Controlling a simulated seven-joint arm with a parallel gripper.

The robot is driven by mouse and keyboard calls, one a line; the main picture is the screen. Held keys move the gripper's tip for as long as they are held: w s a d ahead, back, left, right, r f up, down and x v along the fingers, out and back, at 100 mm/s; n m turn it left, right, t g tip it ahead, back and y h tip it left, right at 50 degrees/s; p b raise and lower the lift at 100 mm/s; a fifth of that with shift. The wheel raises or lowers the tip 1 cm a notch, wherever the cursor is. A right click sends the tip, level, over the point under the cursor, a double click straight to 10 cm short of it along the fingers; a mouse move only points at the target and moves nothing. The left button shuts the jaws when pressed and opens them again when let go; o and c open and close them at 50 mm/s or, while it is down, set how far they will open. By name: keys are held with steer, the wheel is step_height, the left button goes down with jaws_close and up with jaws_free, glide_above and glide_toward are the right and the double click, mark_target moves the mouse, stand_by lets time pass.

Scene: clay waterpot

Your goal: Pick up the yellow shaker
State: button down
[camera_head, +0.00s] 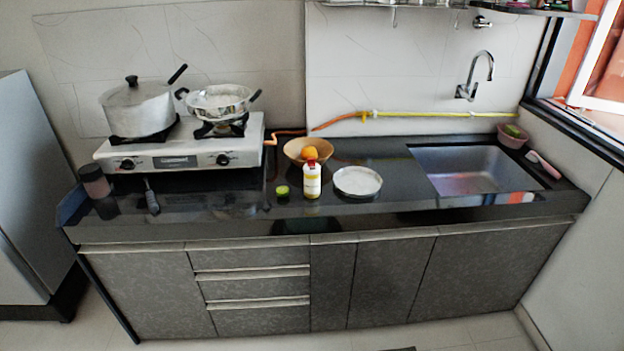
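The yellow shaker (312,184) is a small upright bottle with a yellow and white body and a red and white top. It stands on the dark countertop near the middle, towards the front edge. It stands in front of a wooden bowl (292,150) and hides part of it. My gripper is not in view.
An orange (310,153) sits in the bowl. A cut lime (282,191) lies left of the shaker and a white plate (357,181) is close on its right. A stove (180,158) with two pots stands left; a sink (475,172) is right. Drawers and cabinets are below.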

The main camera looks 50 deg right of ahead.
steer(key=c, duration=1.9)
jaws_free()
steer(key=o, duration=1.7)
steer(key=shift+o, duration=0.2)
